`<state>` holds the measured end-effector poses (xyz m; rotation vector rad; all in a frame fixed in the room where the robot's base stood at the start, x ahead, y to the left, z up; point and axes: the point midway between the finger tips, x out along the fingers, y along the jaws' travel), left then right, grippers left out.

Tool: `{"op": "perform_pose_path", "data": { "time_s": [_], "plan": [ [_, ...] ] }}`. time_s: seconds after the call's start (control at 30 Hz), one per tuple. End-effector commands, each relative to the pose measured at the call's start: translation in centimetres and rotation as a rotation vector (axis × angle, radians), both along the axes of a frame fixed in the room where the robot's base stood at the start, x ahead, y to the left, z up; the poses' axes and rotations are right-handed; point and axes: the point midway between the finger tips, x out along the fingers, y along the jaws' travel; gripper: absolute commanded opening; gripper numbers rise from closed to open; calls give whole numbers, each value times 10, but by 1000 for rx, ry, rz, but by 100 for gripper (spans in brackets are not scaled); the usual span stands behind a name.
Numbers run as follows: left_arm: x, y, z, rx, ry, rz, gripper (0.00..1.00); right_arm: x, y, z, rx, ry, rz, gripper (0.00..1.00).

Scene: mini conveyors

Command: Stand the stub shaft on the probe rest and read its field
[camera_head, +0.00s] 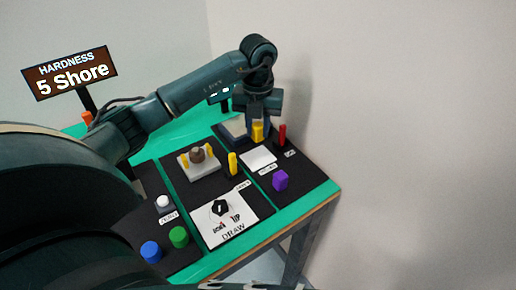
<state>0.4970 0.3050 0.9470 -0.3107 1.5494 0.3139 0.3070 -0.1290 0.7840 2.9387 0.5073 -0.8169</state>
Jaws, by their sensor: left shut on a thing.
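My left gripper (260,127) points down over the far part of the table, shut on a small yellow piece (258,132). I cannot tell for certain whether this is the stub shaft. The lower end of the piece is close to a grey plate or tray (232,128), and contact cannot be made out. I cannot tell which fixture is the probe rest. A sign (70,73) reads "HARDNESS 5 Shore". My right gripper is not in view.
A brown round part sits on a pale fixture (184,164). A DRAW dial panel (238,229), blue button (151,252) and green button (179,237) are nearer.

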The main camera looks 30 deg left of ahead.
Motion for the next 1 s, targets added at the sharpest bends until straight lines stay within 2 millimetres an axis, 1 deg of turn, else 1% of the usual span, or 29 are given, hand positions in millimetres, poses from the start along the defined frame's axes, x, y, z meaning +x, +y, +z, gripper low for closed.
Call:
{"op": "perform_pose_path", "data": {
  "time_s": [0.03,0.1,0.33,0.53,0.77,0.9,0.93,1.0],
  "plan": [
    [-1,0,-9,-1,4,0,2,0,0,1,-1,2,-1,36],
    [-1,0,-19,0,2,-2,2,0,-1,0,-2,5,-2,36],
    [0,-1,-38,0,1,-4,2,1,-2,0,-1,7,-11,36],
    [0,0,-65,-1,2,-5,2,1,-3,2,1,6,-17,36],
    [0,0,-66,-1,-1,-6,2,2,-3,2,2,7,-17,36],
    [0,0,-70,-1,-1,-6,2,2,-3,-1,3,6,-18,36],
    [0,0,-70,-1,-1,-5,28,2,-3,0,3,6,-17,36],
    [0,0,-69,-1,-1,-6,33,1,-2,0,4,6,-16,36]
  ]
}}
